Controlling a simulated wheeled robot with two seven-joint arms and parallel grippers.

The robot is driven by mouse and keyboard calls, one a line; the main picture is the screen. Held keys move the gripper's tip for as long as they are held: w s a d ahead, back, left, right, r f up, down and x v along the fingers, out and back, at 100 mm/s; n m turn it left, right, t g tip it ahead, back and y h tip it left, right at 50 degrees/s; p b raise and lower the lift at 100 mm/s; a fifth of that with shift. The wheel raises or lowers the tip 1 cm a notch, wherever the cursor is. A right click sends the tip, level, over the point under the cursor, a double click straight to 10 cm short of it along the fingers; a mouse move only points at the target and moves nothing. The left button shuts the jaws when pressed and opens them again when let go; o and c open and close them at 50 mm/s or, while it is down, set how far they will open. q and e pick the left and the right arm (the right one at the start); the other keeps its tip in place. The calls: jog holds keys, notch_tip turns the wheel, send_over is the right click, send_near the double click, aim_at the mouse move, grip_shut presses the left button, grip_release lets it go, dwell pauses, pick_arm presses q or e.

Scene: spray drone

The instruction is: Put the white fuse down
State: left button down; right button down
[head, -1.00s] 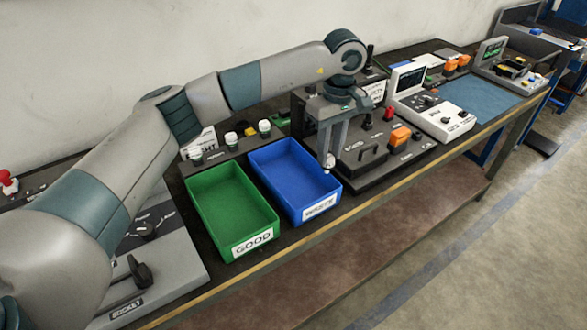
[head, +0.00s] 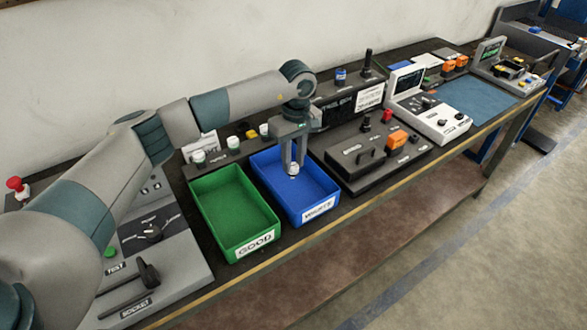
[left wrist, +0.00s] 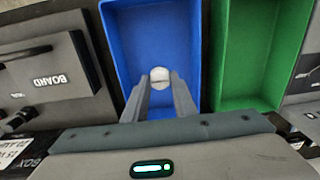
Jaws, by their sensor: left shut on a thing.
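My left gripper (head: 293,168) is shut on the white fuse (head: 293,169), a small white piece between its fingertips. It is over the blue bin labelled WASTE (head: 329,187), which is otherwise empty where I can see. In the left wrist view the white fuse (left wrist: 160,75) shows as a round white end between the fingers, with the blue bin (left wrist: 120,40) around it. The green bin labelled GOOD (head: 222,238) stands just left of the blue one and is empty. My right gripper is not in view.
Several white-capped pieces (head: 233,144) stand in a row behind the bins. A dark board fixture (head: 365,165) with an orange part is right of the blue bin. A grey socket and test panel (head: 150,270) is left of the green bin. The blue mat (head: 478,100) is clear.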

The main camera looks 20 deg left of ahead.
aim_at(293, 166)
pick_arm(q)
jog(key=shift+f, duration=0.1)
jog(key=shift+f+p, duration=0.25)
jog(key=shift+p, duration=0.1)
notch_tip(293, 166, down, 3)
jog(key=shift+r+p, duration=0.1)
jog(key=shift+p, duration=0.7)
jog(key=shift+f, duration=0.25)
jog(key=shift+f, duration=0.15)
jog(key=c, duration=1.5)
grip_release()
jog(key=shift+o, duration=0.2)
